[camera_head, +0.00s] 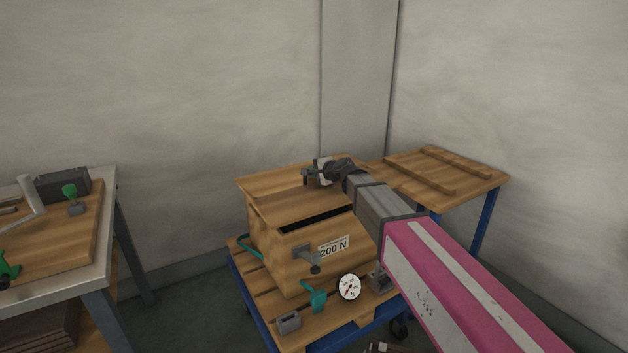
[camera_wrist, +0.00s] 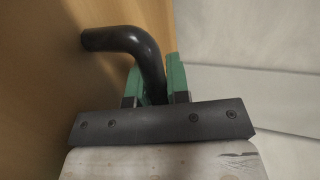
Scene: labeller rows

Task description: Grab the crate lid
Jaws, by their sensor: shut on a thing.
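The wooden crate (camera_head: 275,248) stands on a pallet-like deck, with a "200 N" label on its front. Its lid (camera_head: 268,190) is a flat wooden board at the crate's top. A dark opening shows below the lid's front edge, so the lid does not fully cover the crate. In the wrist view, my gripper's green fingers (camera_wrist: 155,85) are shut on a bent black handle (camera_wrist: 125,40) beside the lid's wooden face (camera_wrist: 45,80).
A wooden-topped table (camera_head: 485,178) with two raised strips stands right of the crate. A round gauge (camera_head: 349,287), a teal clamp (camera_head: 314,297) and a small grey block (camera_head: 289,322) are at the deck's front. A workbench (camera_head: 105,225) stands left, across a floor gap.

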